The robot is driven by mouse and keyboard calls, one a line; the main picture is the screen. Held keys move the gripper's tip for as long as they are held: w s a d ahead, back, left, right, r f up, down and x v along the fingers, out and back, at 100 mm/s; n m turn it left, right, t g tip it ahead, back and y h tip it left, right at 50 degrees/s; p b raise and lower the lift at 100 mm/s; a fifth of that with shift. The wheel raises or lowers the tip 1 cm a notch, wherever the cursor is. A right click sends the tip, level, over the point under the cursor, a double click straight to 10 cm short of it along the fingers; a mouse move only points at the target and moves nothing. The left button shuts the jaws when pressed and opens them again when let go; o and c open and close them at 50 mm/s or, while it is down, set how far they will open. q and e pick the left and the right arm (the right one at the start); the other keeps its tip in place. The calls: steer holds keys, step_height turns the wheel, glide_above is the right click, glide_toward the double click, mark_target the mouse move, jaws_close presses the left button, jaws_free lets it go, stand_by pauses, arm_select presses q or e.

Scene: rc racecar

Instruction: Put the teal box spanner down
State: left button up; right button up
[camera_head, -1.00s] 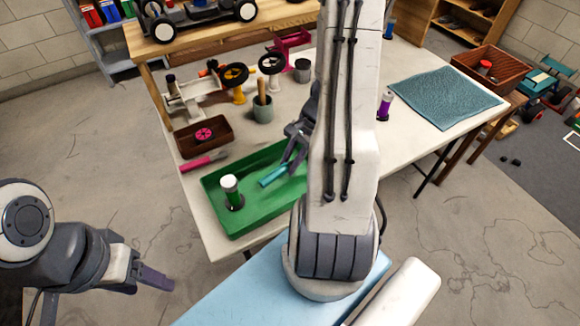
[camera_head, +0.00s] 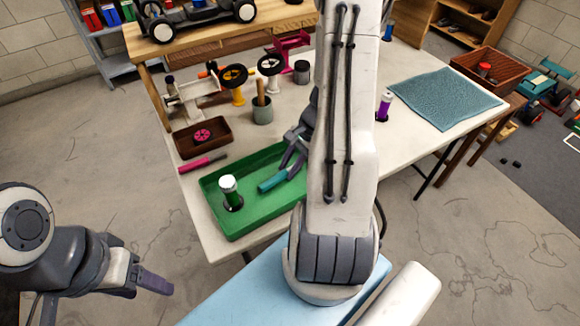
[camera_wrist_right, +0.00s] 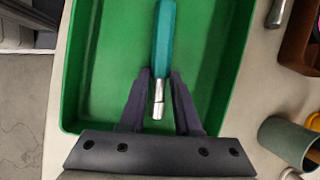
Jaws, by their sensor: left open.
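The teal box spanner (camera_head: 272,182) has a teal handle and a short metal end. It is over the floor of the green tray (camera_head: 258,215), tilted in the head view; I cannot tell whether it touches the tray. My right gripper (camera_head: 291,166) is at its right end. In the right wrist view the fingers (camera_wrist_right: 160,76) are shut around the lower part of the handle (camera_wrist_right: 164,35), with the metal end pointing back between them. My left gripper (camera_head: 152,283) is open and empty, off the table at lower left.
A pink-handled tool (camera_head: 202,163), a brown bin (camera_head: 201,137) and a green cup (camera_head: 262,110) are nearby. A teal mat (camera_head: 445,98) lies at the right of the table.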

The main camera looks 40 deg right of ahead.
steer(key=shift+s+a+f, duration=0.15)
steer(key=shift+s+f, duration=0.2)
steer(key=shift+f, duration=0.45)
steer(key=shift+r, duration=0.25)
steer(key=w+p+v, duration=0.1)
steer(key=p+v, duration=0.2)
steer(key=v, duration=1)
steer(key=w+a+r+n+g+h, duration=0.1)
steer(key=a+r+n, duration=0.2)
steer(key=a+n, duration=0.55)
steer(key=w+a+r+n+g+h, duration=0.1)
steer(key=a+r+n+g, duration=0.2)
steer(key=a, duration=1)
steer(key=s+a+r+n+t+h, duration=0.1)
steer(key=s+a+r+n+t, duration=0.1)
steer(key=s+a+n, duration=1)
steer(key=shift+a+r+n, duration=0.5)
steer(key=shift+r+n, duration=0.15)
steer(key=shift+n, duration=0.4)
steer(key=shift+s+r, duration=0.1)
